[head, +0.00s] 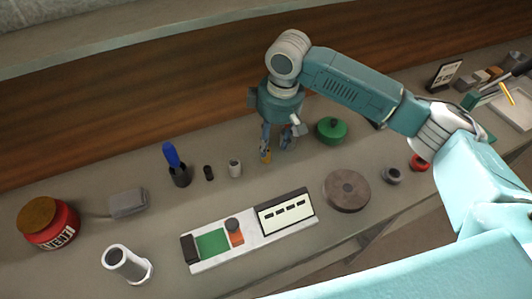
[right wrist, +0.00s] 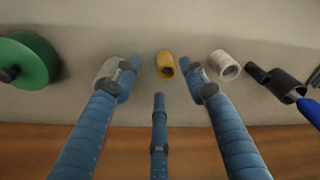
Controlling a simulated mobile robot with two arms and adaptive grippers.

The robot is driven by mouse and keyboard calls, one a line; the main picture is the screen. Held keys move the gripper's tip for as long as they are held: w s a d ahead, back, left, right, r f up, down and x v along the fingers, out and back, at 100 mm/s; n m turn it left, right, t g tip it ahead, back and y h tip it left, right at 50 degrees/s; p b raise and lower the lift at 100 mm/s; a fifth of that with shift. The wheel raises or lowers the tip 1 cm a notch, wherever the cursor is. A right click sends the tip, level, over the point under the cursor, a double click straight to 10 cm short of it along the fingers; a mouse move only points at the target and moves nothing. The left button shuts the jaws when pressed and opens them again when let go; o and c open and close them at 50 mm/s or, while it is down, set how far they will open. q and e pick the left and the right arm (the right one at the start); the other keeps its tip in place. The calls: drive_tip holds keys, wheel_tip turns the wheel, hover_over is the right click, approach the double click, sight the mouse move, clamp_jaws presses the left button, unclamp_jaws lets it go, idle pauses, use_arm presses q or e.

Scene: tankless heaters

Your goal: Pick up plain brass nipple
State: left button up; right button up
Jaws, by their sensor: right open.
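The plain brass nipple (head: 265,157) is a small yellow cylinder on the grey bench. It also shows in the right wrist view (right wrist: 165,65), lying between and just beyond my fingertips, with its dark bore visible. My right gripper (head: 276,146) points down at the bench beside the nipple, and its fingers partly cover it in the head view. In the right wrist view my right gripper (right wrist: 162,84) is open and empty, with fingers on both sides and one in the middle. My left gripper is not in view.
A pale grey cylinder (right wrist: 106,72) is close behind one finger. A whitish nipple (head: 235,168) and a black one (head: 209,173) stand to the left. A green round part (head: 331,130) is to the right. A tray (head: 250,230) lies in front.

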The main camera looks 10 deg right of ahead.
drive_tip(key=shift+a+f, duration=0.15)
drive_tip(key=shift+f, duration=0.15)
drive_tip(key=f, duration=0.1)
drive_tip(key=a+f+p, duration=0.1)
drive_tip(key=f, duration=0.1)
drive_tip(key=shift+w+f, duration=0.1)
drive_tip(key=shift+f, duration=0.15)
drive_tip(key=shift+w+a+f, duration=0.1)
drive_tip(key=shift+f, duration=0.45)
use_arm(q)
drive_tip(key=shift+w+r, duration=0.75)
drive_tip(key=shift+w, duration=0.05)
use_arm(e)
clamp_jaws()
